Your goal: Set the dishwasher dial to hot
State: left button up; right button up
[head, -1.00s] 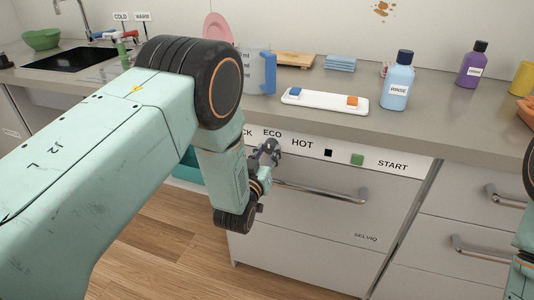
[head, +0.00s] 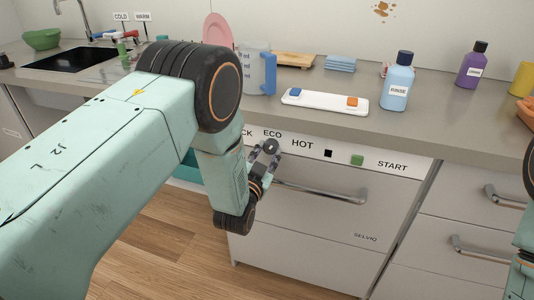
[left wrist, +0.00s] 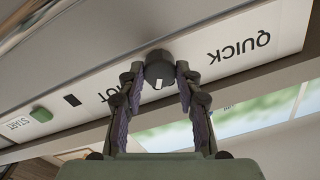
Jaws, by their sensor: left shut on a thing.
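The dishwasher dial (head: 271,146) is a dark round knob on the white control strip (head: 312,150), under the ECO label and left of HOT. In the left wrist view the dial (left wrist: 160,66) sits between the fingers, with a short white mark on its lower part. That view shows the strip upside down, with QUICK to the right and HOT to the left. ECO is hidden there. My left gripper (head: 268,152) is shut on the dial, one finger on each side, also in the left wrist view (left wrist: 159,88). My right gripper is out of view.
A green START button (head: 357,160) and a small black square (head: 328,153) lie right of HOT. The dishwasher handle (head: 325,193) runs below the strip. The counter above holds a jug (head: 256,75), a white tray (head: 325,105) and a blue rinse bottle (head: 397,82).

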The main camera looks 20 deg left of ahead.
pick_arm(q)
jog(key=shift+m, duration=1.8)
jog(key=o, duration=1.1)
jog(key=shift+o, duration=0.2)
jog(key=shift+s, duration=0.1)
jog(key=s, duration=1.1)
jog(key=shift+s, duration=0.4)
jog(key=shift+a+f, duration=0.1)
jog(key=shift+f, duration=0.05)
